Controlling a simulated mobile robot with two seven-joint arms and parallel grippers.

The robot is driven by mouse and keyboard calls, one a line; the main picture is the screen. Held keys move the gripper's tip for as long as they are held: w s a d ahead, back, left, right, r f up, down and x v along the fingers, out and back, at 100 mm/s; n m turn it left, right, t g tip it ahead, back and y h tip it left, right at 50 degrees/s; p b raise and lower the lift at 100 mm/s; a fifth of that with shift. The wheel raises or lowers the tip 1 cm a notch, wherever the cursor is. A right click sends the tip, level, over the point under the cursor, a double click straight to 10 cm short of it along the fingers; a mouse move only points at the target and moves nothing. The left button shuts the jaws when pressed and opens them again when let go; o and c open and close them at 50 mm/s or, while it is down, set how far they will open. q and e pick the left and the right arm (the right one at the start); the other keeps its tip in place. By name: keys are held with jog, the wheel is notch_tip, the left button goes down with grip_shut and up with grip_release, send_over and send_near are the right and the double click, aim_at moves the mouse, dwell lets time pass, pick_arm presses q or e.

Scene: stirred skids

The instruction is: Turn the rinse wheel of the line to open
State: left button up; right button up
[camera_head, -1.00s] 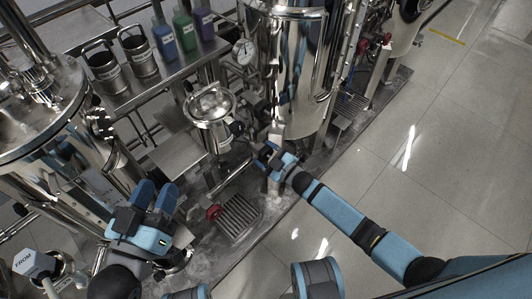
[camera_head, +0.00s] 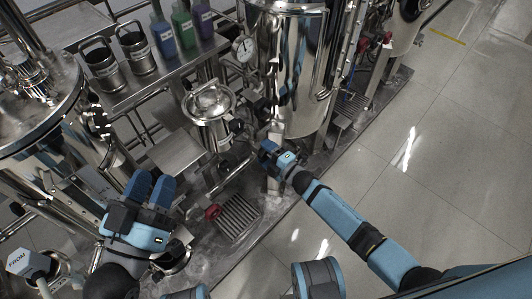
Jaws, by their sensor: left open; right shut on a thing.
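My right gripper (camera_head: 266,150) is at the front of the skid, below the large steel tank (camera_head: 290,75). It is shut on a small part that its fingers hide, so I cannot tell whether this is the rinse wheel. A small red wheel (camera_head: 213,211) sits low on the pipework, left of the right gripper and beside a floor grate (camera_head: 239,216); no gripper touches it. I cannot read a label on it. My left gripper (camera_head: 152,188) is open and empty, with its two blue fingers apart, in front of the left tank (camera_head: 40,110).
A shelf holds two steel jugs (camera_head: 103,66) and several coloured bottles (camera_head: 184,28). A lidded steel pot (camera_head: 209,103) and a round gauge (camera_head: 244,47) stand in the middle. A hexagonal sign (camera_head: 27,263) is at lower left. The tiled floor (camera_head: 440,160) on the right is clear.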

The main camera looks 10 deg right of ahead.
pick_arm(q)
jog(key=shift+r, duration=0.15)
jog(key=shift+s, duration=0.1)
pick_arm(e)
jog(key=o, duration=0.9)
pick_arm(q)
jog(key=shift+a, duration=0.1)
pick_arm(e)
jog(key=shift+s, duration=0.1)
jog(key=shift+s+d, duration=0.25)
jog(key=shift+s, duration=0.05)
pick_arm(q)
notch_tip(320, 180, down, 6)
jog(key=a+g+y+p, duration=0.2)
jog(key=p, duration=0.1)
jog(key=shift+w+g, duration=0.25)
jog(key=shift+g, duration=0.05)
pick_arm(e)
jog(key=v, duration=1.3)
pick_arm(q)
jog(key=shift+s+d, duration=0.1)
jog(key=shift+d, duration=0.05)
pick_arm(e)
jog(key=shift+a, duration=0.1)
